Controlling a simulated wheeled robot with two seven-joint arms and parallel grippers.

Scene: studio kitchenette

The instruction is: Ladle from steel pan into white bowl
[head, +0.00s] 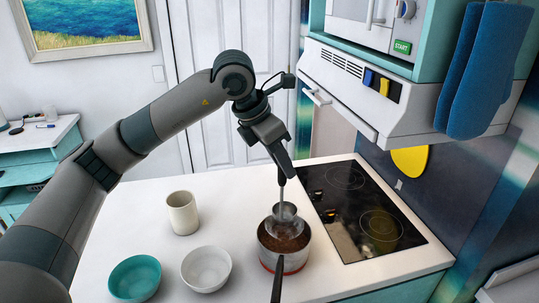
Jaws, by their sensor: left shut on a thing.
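The steel pan (268,258) stands on the white counter at the left edge of the black hob, with its dark handle pointing toward me. It holds a brown content. My left gripper (284,176) is above the pan, shut on the upright handle of a ladle (281,208). The ladle's lower end is at the pan's mouth, over or in the brown content; I cannot tell how deep. The white bowl (207,270) stands on the counter left of the pan and looks empty. My right gripper is out of view.
A teal bowl (135,278) stands left of the white bowl, and a cream cup (183,213) stands behind them. The hob (360,207) is bare. A hood (400,95) with blue mitts (480,70) overhangs at the right. The counter's back left is clear.

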